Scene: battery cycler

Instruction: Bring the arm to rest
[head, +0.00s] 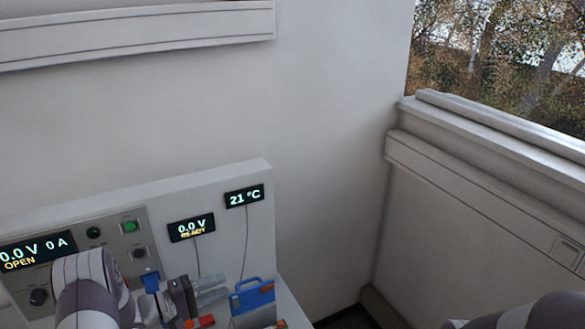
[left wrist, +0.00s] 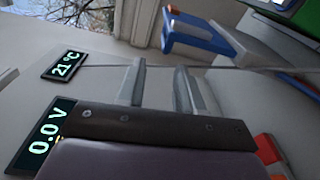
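My left arm comes in from the lower left in the head view. My left gripper (head: 210,289) is in front of the cycler panel, below the small "0.0 V READY" display (head: 191,227). In the left wrist view my left gripper (left wrist: 158,88) has its two grey fingers apart, with nothing held between them. A blue-framed object (head: 252,296) is just right of the fingertips in the head view; it also shows at the top of the left wrist view (left wrist: 195,35). My right arm shows only in part at the lower right; its gripper is out of view.
The panel carries a large display (head: 35,252) reading 0.0 V, 0 A, OPEN, a lit green button (head: 130,226) and a 21 °C display (head: 244,196). Thin cables hang from the two small displays. A red part (head: 206,321) is low, near the gripper. Wall and window are at right.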

